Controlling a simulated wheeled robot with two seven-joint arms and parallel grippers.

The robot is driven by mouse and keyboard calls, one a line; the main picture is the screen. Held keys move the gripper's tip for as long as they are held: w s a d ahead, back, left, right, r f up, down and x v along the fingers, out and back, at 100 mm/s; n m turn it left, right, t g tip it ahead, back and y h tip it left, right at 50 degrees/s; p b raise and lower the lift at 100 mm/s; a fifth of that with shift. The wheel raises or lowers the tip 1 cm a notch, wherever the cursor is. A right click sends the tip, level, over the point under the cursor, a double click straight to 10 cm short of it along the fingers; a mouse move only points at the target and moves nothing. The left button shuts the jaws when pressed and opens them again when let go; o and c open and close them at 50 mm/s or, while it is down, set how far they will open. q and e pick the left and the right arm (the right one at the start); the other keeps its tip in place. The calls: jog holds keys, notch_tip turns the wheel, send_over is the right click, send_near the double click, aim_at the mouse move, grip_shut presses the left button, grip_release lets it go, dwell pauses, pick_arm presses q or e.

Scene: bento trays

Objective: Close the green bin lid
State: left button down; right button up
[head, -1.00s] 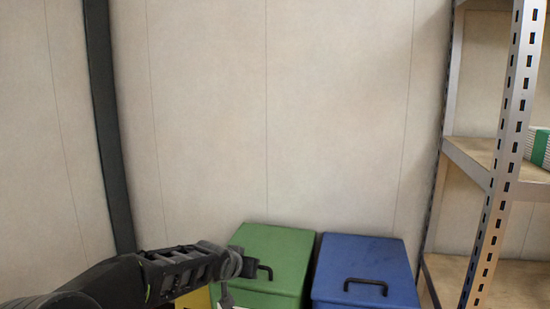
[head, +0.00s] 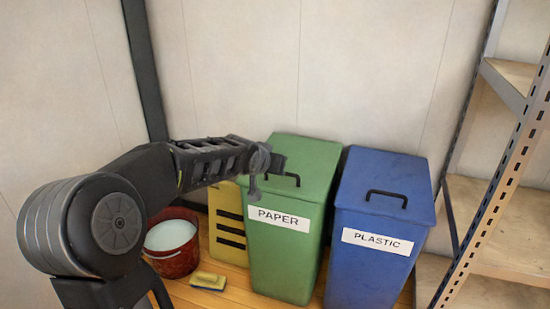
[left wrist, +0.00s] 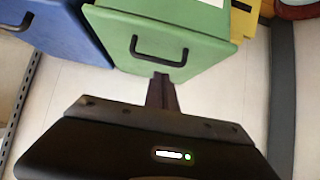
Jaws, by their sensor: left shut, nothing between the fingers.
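The green bin (head: 275,240) with the PAPER label stands against the wall, and its lid (head: 308,158) lies down on the bin with no visible gap. A black handle (head: 291,177) is on the lid. In the left wrist view the green lid (left wrist: 190,70) and its handle (left wrist: 158,50) are close ahead. My left gripper (head: 270,168) is shut and empty at the lid, in front of part of it and of the handle; I cannot tell whether it touches. Its closed fingers (left wrist: 162,92) point toward the lid in the left wrist view. My right gripper is not in view.
A blue PLASTIC bin (head: 375,210) stands close to the right of the green bin, with a metal shelf (head: 515,150) beyond. A yellow panel (head: 224,220) stands left of the green bin. A red bucket (head: 175,262) and a yellow sponge (head: 207,281) are on the floor.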

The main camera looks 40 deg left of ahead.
pick_arm(q)
jog(key=s+d, duration=0.2)
jog(key=s, duration=0.6)
jog(key=shift+s+d+p, duration=0.2)
jog(key=shift+d+p, duration=0.2)
jog(key=shift+w+r, duration=0.1)
jog(key=shift+r, duration=0.05)
